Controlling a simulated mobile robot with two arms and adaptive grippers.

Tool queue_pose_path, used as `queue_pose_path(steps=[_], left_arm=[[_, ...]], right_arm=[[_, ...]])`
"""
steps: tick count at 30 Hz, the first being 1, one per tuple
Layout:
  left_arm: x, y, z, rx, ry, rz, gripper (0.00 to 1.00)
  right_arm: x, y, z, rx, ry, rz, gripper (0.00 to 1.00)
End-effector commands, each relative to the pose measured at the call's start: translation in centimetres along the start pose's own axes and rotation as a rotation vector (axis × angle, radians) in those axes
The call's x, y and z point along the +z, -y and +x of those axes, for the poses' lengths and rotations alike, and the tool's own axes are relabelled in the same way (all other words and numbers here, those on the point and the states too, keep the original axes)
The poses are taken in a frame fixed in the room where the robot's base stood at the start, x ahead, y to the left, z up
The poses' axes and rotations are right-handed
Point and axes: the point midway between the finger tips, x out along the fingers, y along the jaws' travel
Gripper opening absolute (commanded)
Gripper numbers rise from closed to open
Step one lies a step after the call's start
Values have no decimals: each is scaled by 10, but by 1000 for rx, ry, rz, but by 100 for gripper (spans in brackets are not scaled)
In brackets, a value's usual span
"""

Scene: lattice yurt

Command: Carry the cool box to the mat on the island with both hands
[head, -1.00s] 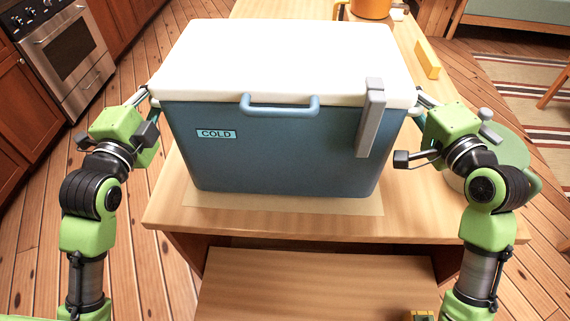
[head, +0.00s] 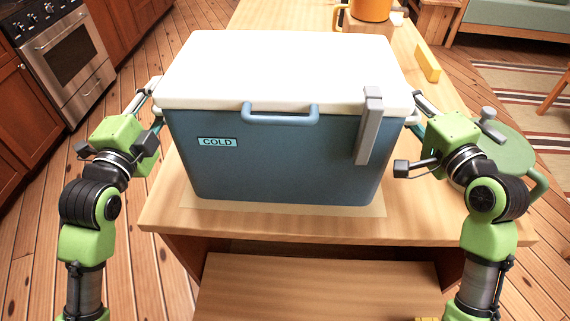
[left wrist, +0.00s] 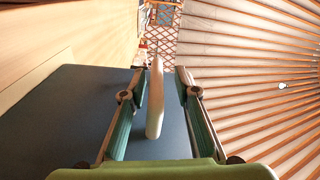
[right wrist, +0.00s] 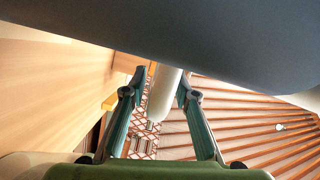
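The blue cool box (head: 285,165) with a white lid and a COLD label stands upright on the pale mat (head: 350,210) on the wooden island (head: 440,225). Only the mat's front and side margins show. My left gripper (head: 154,100) is at the box's left side. In the left wrist view its fingers (left wrist: 158,95) are spread on both sides of a white handle (left wrist: 156,110), with gaps. My right gripper (head: 418,115) is at the right side. In the right wrist view its fingers (right wrist: 161,82) stand apart around the other white handle (right wrist: 163,98), the right one looking close to it.
A green lidded pot (head: 500,155) stands right of the box, close to my right arm. An orange mug-like pot (head: 371,10) and a yellow block (head: 427,62) are further back. A lower wooden surface (head: 320,288) lies in front. A stove (head: 60,55) is at the left.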

Motion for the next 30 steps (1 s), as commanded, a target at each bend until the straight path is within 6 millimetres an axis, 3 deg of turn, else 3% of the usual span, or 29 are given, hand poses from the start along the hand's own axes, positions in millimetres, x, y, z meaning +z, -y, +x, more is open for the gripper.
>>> queue_pose_path(steps=[1, 3, 4, 17, 30], left_arm=[[0, 0, 0, 0, -1, 0, 34], [0, 0, 0, 1, -1, 0, 52], [0, 0, 0, 1, -1, 0, 56], [4, 0, -1, 2, 0, 2, 56], [56, 10, -9, 2, 1, 4, 56]], right_arm=[[0, 0, 0, 0, 1, 0, 27], [0, 0, 0, 0, 1, 0, 27], [0, 0, 0, 0, 1, 0, 27], [1, 0, 0, -1, 2, 1, 27], [1, 0, 0, -1, 2, 1, 27]])
